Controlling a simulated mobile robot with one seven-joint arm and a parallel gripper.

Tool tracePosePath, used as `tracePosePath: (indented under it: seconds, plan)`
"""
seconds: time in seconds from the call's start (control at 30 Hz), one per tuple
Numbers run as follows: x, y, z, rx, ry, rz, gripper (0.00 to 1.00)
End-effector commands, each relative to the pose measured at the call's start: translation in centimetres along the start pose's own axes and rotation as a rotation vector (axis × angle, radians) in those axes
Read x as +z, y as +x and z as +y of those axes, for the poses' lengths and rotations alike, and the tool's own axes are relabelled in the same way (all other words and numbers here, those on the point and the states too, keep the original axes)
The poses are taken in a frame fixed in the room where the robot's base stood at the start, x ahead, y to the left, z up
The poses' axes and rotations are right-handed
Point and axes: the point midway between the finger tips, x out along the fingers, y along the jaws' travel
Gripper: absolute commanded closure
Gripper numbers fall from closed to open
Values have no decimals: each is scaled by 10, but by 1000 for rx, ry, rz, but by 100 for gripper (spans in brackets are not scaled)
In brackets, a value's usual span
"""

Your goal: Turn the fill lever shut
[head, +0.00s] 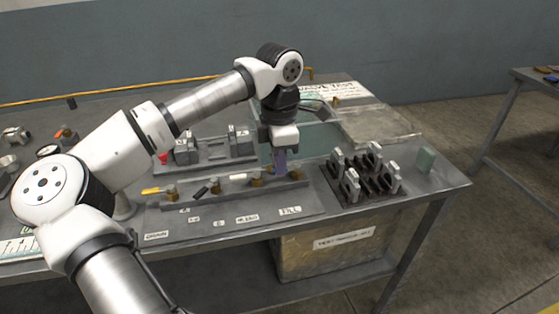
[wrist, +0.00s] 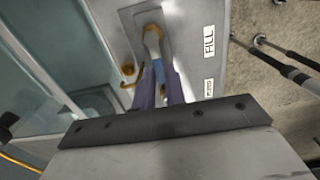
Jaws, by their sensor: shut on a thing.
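The fill lever (wrist: 159,69) shows in the wrist view as a short blue handle on a brass valve body (wrist: 152,36), near the white FILL label (wrist: 209,45). My gripper (wrist: 160,80) has its two purple fingers on either side of the blue handle and is shut on it. In the head view my gripper (head: 280,163) points down at the right end of the valve row, behind the FILL label (head: 290,211). There the fingers and wrist largely hide the lever. How far the lever is turned is hard to tell.
Other valves stand left in the row, including one with a yellow lever (head: 152,190) and one with a black lever (head: 203,189). A glass-sided tank (head: 317,138) stands behind. A rack of grey-topped pieces (head: 366,178) is to the right. A labelled bin (head: 325,255) sits below.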

Motion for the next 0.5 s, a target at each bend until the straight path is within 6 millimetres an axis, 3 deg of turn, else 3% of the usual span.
tracePosePath:
  seconds: [0.3, 0.33, 0.5]
  plan:
    - [1, -1, 1, 3, 3, -2, 100]
    - [1, -1, 1, 3, 3, -2, 87]
    - [0, -1, 0, 2, 2, -1, 66]
